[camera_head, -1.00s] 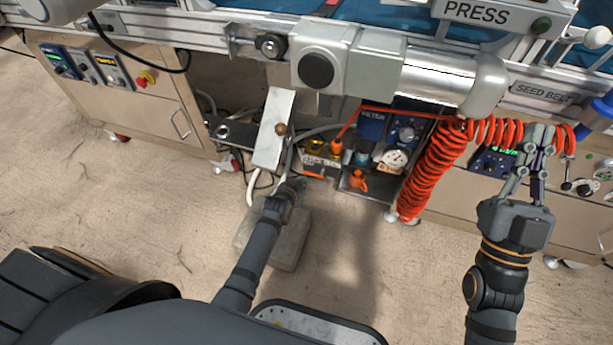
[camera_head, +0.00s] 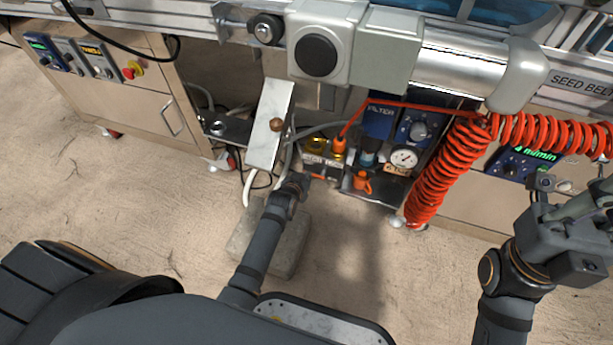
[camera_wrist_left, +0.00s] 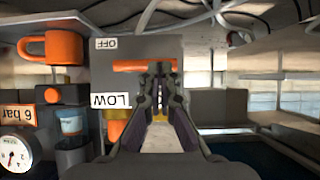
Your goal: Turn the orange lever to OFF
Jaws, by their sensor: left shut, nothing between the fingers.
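In the left wrist view the orange lever (camera_wrist_left: 130,66) lies crosswise on a grey box (camera_wrist_left: 108,76). An upside-down OFF label (camera_wrist_left: 106,44) is above it and an upside-down LOW label (camera_wrist_left: 110,101) below. My left gripper (camera_wrist_left: 158,72) is shut and empty, its fingertips in front of the lever's right part; I cannot tell whether they touch it. In the head view my left wrist (camera_head: 290,190) reaches in under the machine, and its fingertips are not clear. My right gripper (camera_head: 568,200) is at the right edge, partly cut off.
In the head view a coiled red hose (camera_head: 445,175) hangs to the right, and a metal plate (camera_head: 270,125) overhangs near my left wrist.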

